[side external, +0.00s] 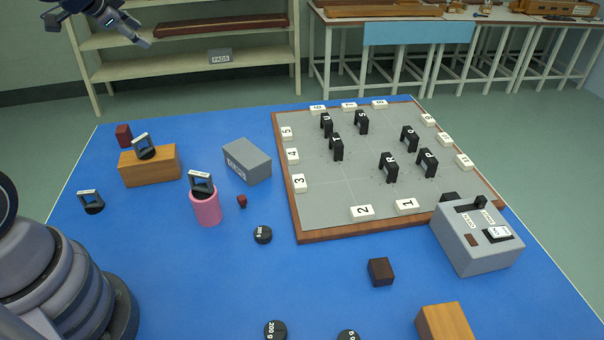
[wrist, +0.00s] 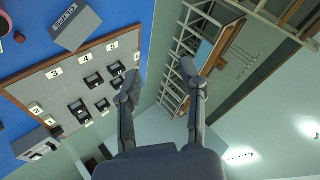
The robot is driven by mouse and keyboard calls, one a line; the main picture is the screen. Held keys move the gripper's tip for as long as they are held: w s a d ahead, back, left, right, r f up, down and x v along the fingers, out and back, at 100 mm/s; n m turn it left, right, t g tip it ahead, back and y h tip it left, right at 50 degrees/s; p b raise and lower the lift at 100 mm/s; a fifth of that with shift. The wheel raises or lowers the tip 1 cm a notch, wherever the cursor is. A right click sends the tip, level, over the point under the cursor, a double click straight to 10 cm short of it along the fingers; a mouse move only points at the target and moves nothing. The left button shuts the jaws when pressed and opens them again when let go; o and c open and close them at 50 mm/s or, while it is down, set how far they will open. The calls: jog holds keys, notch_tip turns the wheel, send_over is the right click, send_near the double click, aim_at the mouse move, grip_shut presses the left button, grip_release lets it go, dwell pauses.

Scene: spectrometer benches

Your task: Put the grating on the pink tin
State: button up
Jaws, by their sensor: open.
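Three similar black-framed pieces on round black bases show in the side external view; their labels are too small to tell which is the grating. One framed piece (side external: 201,183) stands on top of the pink tin (side external: 207,209). Another framed piece (side external: 144,146) stands on a wooden block (side external: 150,169). A third framed piece (side external: 91,201) stands on the blue table at the left. My gripper (wrist: 158,80) is open and empty in the wrist view. It is high above the table's far left, away from all three pieces.
A grey board (side external: 340,203) with wooden edging carries several black lettered blocks and white number tiles.

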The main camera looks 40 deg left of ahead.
jog(key=s+d+r+n+g+h, duration=0.1)
jog(key=s+d+n, duration=0.1)
jog(key=s+d, duration=0.5)
jog(key=s+d+r+n+g+h, duration=0.1)
jog(key=s+d, duration=0.6)
jog(key=s, duration=0.7)
jog(key=n+g+h, duration=0.1)
jog(key=n, duration=0.1)
jog(key=shift+s+d+r+n, duration=0.2)
jog(key=shift+r+n, duration=0.1)
jog(key=shift+r, duration=0.1)
